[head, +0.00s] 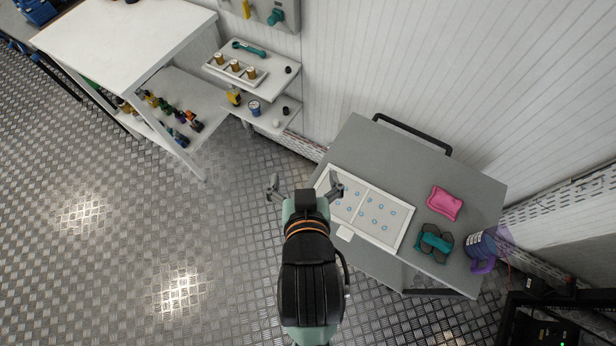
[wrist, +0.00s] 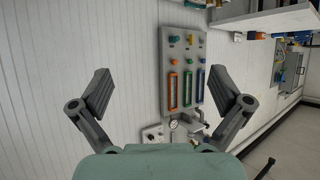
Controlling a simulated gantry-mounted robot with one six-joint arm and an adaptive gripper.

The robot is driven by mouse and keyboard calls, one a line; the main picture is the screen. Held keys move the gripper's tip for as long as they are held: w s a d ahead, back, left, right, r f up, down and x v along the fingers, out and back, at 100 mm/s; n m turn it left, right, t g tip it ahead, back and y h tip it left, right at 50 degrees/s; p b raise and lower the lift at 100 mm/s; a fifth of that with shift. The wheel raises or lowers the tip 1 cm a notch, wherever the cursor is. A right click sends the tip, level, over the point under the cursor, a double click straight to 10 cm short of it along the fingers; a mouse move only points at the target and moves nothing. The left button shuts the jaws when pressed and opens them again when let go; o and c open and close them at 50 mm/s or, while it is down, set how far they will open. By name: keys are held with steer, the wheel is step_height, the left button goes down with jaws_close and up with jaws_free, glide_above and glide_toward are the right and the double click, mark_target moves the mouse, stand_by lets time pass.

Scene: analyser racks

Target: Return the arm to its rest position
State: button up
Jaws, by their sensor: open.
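My gripper (head: 305,185) is open and empty in the head view, with its two fingers spread wide. It hangs over the floor just left of the grey cart (head: 352,130), and its right finger overlaps the edge of the white tray in the picture. In the wrist view my gripper (wrist: 165,95) also shows open, with nothing between the fingers. Behind it there is a white panelled wall with a grey panel (wrist: 184,60) carrying coloured gauges.
Wall shelves (head: 283,68) hold a rack and small items. A white table (head: 125,40) stands upper left. Floor at left is clear.

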step_height(320, 180, up, 24)
steer(key=a+p, duration=0.1)
steer(key=p, duration=2.1)
steer(key=shift+s+t+p, duration=0.3)
steer(key=shift+s+p, duration=0.05)
steer(key=shift+s, duration=0.1)
